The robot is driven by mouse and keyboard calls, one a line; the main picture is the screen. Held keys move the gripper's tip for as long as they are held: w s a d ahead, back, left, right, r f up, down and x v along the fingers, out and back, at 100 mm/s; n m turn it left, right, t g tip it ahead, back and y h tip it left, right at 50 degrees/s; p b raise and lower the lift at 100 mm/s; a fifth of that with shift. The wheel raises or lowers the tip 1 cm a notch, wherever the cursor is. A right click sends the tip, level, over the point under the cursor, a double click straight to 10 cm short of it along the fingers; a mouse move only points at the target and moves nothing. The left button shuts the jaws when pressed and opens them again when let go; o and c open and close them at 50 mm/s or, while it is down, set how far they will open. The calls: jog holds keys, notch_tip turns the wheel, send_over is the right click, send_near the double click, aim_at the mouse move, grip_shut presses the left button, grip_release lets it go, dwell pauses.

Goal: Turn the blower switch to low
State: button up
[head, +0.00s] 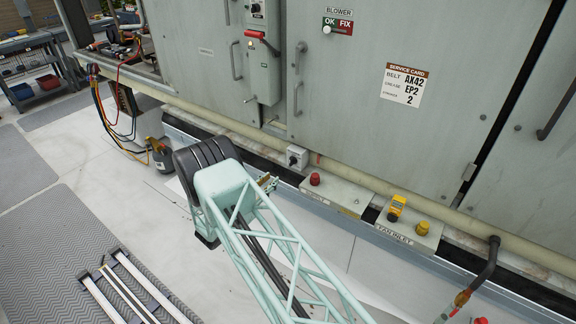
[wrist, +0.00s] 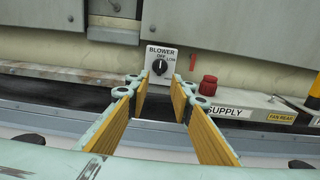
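The blower switch is a black knob (wrist: 160,67) on a small white plate labelled BLOWER, OFF and LOW in the wrist view. The knob appears to point up toward OFF; the mark is small. In the head view the switch (head: 297,157) sits at the base of the grey cabinet, just beyond my arm's end. My gripper (wrist: 157,84) is open and empty, its two yellow-padded fingers pointing at the switch. The knob shows in the gap between the fingertips, apart from them. In the head view my gripper (head: 268,184) is mostly hidden by my arm.
A red cap (wrist: 208,85) stands on the supply ledge right of the switch, close to the right finger. A yellow fitting (head: 396,207) and another yellow cap sit on the fan inlet ledge. A pale pipe (head: 370,173) runs along the cabinet's base. A lever box (head: 262,72) is above.

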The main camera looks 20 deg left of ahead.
aim_at(290, 163)
jog(key=shift+b+x, duration=0.55)
jog(key=shift+x, duration=6.25)
jog(key=shift+c, duration=0.9)
grip_shut()
